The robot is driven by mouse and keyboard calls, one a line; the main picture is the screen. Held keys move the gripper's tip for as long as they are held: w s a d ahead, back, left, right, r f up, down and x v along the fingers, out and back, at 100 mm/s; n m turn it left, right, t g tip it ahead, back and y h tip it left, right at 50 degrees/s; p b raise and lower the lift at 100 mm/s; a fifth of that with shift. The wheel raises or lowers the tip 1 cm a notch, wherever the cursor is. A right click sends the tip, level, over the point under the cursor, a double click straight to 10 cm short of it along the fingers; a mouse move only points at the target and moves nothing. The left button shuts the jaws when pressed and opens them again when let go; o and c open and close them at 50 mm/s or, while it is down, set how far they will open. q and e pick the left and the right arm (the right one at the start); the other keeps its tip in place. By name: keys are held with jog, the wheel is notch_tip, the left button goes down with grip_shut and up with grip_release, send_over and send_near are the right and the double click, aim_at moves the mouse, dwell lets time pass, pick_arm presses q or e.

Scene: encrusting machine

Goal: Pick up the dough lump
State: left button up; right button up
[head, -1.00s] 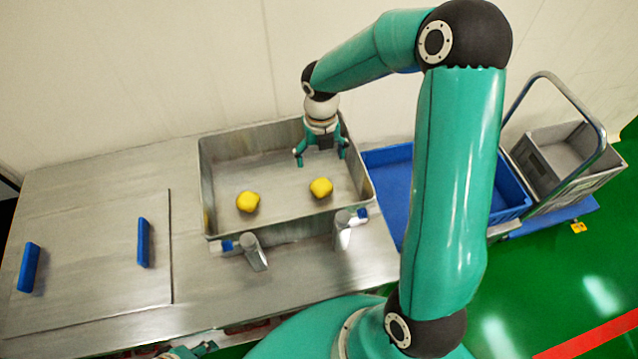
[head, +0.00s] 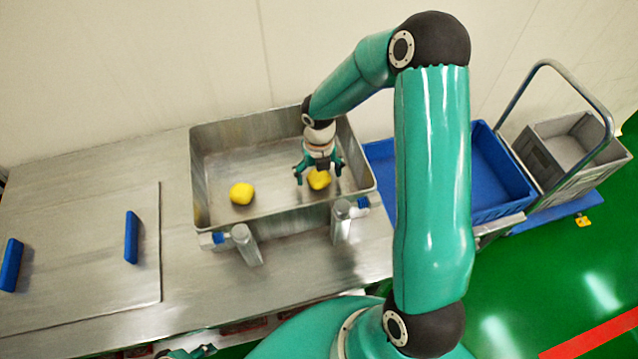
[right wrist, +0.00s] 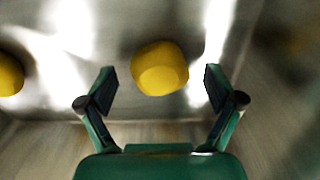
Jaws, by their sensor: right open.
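Two yellow dough lumps lie in the metal hopper tray (head: 220,215). The right-hand dough lump (head: 320,181) is partly hidden by my right gripper (head: 318,176) in the head view. In the right wrist view this lump (right wrist: 160,68) shows between and slightly beyond the open fingers (right wrist: 159,78), with a gap on both sides. The other dough lump (head: 242,193) lies to the left in the tray, and it shows at the left edge of the right wrist view (right wrist: 9,75). A small teal part of my left gripper (head: 188,353) shows at the bottom edge, its jaws unclear.
The tray's raised walls surround the lumps. Two grey posts (head: 245,245) with blue ends stand at its front. A panel with two blue handles (head: 131,238) lies left. A blue bin (head: 490,180) and a cart with a grey crate (head: 570,150) stand right.

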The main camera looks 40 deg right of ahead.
jog(key=shift+f, duration=0.55)
jog(key=shift+r, duration=0.1)
jog(key=c, duration=1.3)
jog(key=shift+o, duration=0.2)
jog(key=shift+r, duration=0.15)
